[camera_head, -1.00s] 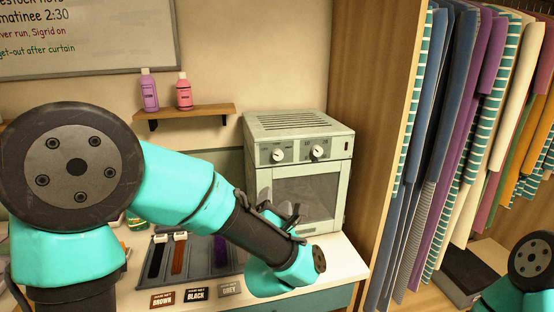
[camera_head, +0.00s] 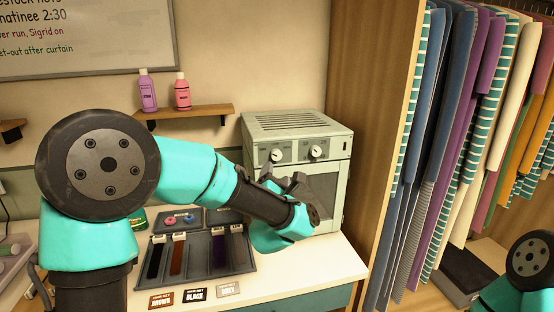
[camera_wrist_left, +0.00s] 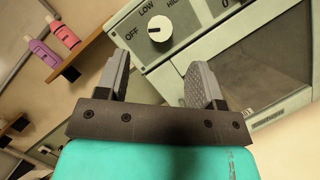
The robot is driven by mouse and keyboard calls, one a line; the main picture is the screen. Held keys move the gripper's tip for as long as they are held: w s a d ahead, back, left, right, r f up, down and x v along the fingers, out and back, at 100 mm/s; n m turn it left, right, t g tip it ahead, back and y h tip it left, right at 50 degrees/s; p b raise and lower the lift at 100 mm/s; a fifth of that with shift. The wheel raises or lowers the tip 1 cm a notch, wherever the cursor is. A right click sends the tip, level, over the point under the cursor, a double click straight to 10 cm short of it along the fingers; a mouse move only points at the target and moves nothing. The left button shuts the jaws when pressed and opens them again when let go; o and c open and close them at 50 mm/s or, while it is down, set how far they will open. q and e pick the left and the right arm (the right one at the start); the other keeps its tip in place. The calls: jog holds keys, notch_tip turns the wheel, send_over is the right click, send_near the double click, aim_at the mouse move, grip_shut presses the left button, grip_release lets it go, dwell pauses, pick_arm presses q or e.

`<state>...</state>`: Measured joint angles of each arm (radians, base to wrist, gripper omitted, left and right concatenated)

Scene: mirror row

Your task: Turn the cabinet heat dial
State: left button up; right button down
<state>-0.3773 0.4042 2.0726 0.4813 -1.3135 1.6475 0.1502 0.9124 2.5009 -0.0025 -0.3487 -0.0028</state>
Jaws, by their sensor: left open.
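The pale green cabinet (camera_head: 290,124) stands on the white counter against the wall. Its front panel has two white dials, a left dial (camera_head: 276,155) and a right dial (camera_head: 316,151). In the left wrist view one white dial (camera_wrist_left: 159,28) shows beside the words OFF, LOW and part of a third label. My left gripper (camera_head: 284,181) is in front of the cabinet, just below the left dial. In the left wrist view its jaws (camera_wrist_left: 163,84) are apart and empty, with the dial beyond and between them, not touched. My right gripper is out of sight.
A tray (camera_head: 250,264) with dark and brown strips lies on the counter (camera_head: 330,262) left of the cabinet. A shelf (camera_head: 190,112) holds a purple bottle (camera_head: 147,92) and a pink bottle (camera_head: 182,94). A wooden wardrobe panel (camera_head: 368,120) stands close on the right.

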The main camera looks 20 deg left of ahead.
aim_at(277, 156)
pick_arm(q)
jog(key=x, duration=0.8)
jog(key=shift+c, duration=0.2)
jog(key=c, duration=0.9)
jog(key=shift+m, duration=0.5)
jog(key=m+h, duration=0.1)
jog(key=m, duration=0.2)
jog(key=m+g+h, duration=0.1)
jog(key=m, duration=0.1)
jog(key=shift+r+m+g, duration=0.1)
jog(key=shift+m+g, duration=0.2)
jog(key=shift+m, duration=0.1)
jog(key=m+g, duration=0.1)
jog(key=m, duration=0.1)
jog(key=m+g, duration=0.1)
jog(key=m, duration=0.2)
jog(key=shift+h, duration=0.4)
jog(key=shift+m, duration=0.4)
